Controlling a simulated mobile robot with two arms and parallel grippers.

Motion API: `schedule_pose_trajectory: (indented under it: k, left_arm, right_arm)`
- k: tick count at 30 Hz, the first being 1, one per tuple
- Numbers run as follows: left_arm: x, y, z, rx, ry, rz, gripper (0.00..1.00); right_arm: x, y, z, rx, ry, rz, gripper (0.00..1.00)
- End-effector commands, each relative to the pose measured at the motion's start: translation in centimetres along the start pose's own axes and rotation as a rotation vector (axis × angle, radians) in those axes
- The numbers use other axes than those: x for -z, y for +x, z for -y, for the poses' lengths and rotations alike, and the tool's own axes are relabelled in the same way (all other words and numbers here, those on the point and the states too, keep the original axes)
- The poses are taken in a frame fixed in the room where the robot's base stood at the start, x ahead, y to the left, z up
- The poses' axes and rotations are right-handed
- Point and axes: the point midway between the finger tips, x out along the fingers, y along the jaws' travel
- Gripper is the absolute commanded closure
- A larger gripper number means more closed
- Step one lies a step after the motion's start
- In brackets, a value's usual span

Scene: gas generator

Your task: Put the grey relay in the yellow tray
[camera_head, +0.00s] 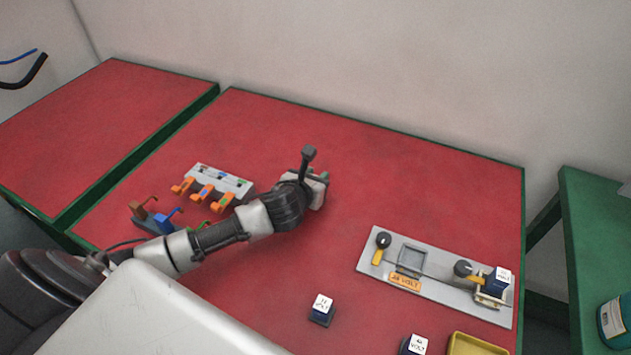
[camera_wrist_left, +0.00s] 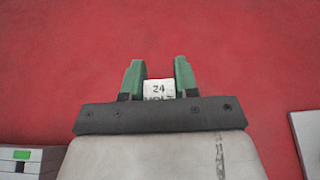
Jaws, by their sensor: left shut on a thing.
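My left gripper (camera_head: 320,188) is over the red table in the head view, to the left of the socket panel. In the left wrist view its green fingers (camera_wrist_left: 158,82) are shut on a relay whose white label (camera_wrist_left: 158,89) reads "24 VOLT". Only the label side shows, so its body colour is hidden there. The yellow tray (camera_head: 475,345) is at the bottom right of the head view, cut off by the picture edge, far from the gripper. My right gripper is not in view.
A grey panel (camera_head: 440,262) has an empty-looking socket, dark knobs and a dark blue relay (camera_head: 497,284). Two dark relays (camera_head: 321,310) (camera_head: 413,345) stand nearer the tray. A rack with coloured clips (camera_head: 215,185) is left of the gripper. The table centre is clear.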

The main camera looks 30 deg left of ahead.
Motion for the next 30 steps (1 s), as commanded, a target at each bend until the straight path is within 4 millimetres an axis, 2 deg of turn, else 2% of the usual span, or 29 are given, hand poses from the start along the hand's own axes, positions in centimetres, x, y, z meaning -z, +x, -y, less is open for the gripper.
schedule_pose_trajectory:
  k: [1, 3, 13, 14, 18, 27, 30]
  left_arm:
    - [0.86, 0.32, 0.02, -0.001, -0.001, -0.002, 0.95]
    - [1.20, 0.46, 0.05, 0.000, -0.001, -0.001, 0.95]
    - [1.41, 0.58, 0.03, 0.000, 0.001, 0.001, 0.95]
    - [1.36, 0.55, 0.03, 0.000, 0.001, 0.001, 0.66]
    - [1.34, 0.55, 0.03, 0.000, 0.001, 0.000, 0.45]
    - [1.12, 0.46, 0.04, 0.000, 0.001, 0.001, 0.45]
    - [1.10, -0.25, -0.01, 0.001, 0.003, 0.000, 0.45]
  right_arm:
    - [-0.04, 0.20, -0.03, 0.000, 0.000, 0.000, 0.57]
    - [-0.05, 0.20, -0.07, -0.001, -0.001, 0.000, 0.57]
    - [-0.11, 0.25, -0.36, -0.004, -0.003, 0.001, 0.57]
    - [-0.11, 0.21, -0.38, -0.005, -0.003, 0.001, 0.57]
    - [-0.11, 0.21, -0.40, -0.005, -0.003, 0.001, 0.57]
    - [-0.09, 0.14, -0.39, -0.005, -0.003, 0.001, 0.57]
    - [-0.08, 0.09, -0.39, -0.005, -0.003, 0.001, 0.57]
